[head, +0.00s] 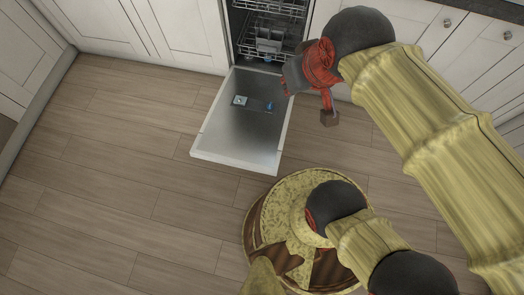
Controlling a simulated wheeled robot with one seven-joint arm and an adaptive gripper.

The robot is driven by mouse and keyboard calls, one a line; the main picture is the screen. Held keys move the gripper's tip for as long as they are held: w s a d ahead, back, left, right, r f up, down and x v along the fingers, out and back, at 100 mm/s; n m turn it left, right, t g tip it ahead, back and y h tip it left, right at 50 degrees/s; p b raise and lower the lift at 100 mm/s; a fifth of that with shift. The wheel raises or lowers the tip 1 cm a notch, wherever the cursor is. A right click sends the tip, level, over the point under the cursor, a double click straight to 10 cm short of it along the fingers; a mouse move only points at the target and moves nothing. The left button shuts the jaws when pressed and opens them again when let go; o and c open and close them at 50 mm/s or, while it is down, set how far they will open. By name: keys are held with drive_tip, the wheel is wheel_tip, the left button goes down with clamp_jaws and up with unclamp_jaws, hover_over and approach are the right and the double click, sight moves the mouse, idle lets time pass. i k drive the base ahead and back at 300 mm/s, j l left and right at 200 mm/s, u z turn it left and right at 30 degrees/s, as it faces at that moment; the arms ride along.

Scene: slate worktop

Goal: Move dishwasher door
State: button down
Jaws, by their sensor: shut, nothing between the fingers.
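The dishwasher door (228,133) is folded down, its steel inner face up, reaching out over the floor in front of the dishwasher (267,25). A small white square and a blue part show on its inner face. My gripper (290,88) is at the door's upper right, near the dishwasher opening. Its fingers are small and partly dark in the head view, and they are shut and empty. I cannot tell whether the gripper touches the door. My arm comes in from the right and covers some cabinet fronts.
Dishwasher racks (262,42) sit inside the opening. White cabinets (160,30) line the left, and more stand at the right (470,60). The wooden floor (110,170) is clear left of the door. My base is close below the door's front edge.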

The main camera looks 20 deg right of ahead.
sight(251, 136)
drive_tip(key=k+j, duration=0.1)
drive_tip(key=j, duration=0.65)
drive_tip(key=k+j, duration=0.1)
drive_tip(key=j, duration=0.6)
